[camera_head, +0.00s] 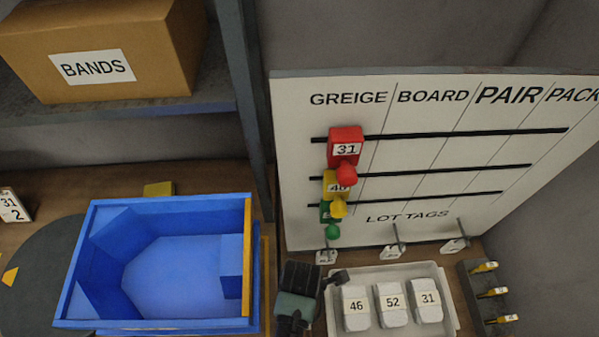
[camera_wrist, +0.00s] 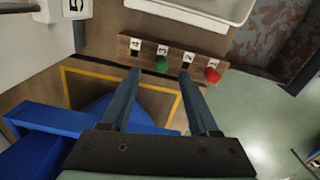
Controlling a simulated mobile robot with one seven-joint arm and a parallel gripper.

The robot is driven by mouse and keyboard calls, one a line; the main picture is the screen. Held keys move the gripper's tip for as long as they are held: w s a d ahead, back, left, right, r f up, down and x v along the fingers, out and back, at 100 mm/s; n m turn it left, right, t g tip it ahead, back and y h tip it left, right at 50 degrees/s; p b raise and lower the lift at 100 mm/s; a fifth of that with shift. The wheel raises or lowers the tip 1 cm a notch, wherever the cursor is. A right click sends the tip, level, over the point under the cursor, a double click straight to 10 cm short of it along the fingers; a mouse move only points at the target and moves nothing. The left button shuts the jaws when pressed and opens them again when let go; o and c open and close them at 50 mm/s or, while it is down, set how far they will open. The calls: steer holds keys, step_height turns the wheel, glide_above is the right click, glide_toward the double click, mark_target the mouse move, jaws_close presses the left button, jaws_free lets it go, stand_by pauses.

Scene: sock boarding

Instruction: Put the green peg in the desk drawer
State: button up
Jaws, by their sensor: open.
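A round green peg (camera_wrist: 162,65) stands in a wooden rack (camera_wrist: 174,60) in the wrist view, at the place labelled 3. A red peg (camera_wrist: 212,75) stands at the place labelled 1. My gripper (camera_wrist: 160,75) is open and empty, its two fingers reaching toward the rack. In the picture the green peg lies between the fingertips; I cannot tell the height gap. The head view shows a green knob (camera_head: 333,230) on the lowest track of the white board (camera_head: 440,150). I cannot make out a desk drawer in either view.
A blue bin (camera_head: 70,307) stands left of my arm in the head view. A white tray (camera_head: 446,300) with numbered packets stands to the right, beside a dark rack (camera_head: 471,300) of yellow-tipped items. A BANDS box (camera_head: 100,85) sits on the shelf.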

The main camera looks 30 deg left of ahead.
steer(key=shift+s+f+p, duration=0.15)
steer(key=shift+f+p, duration=0.35)
steer(key=shift+f, duration=2.1)
jaws_close()
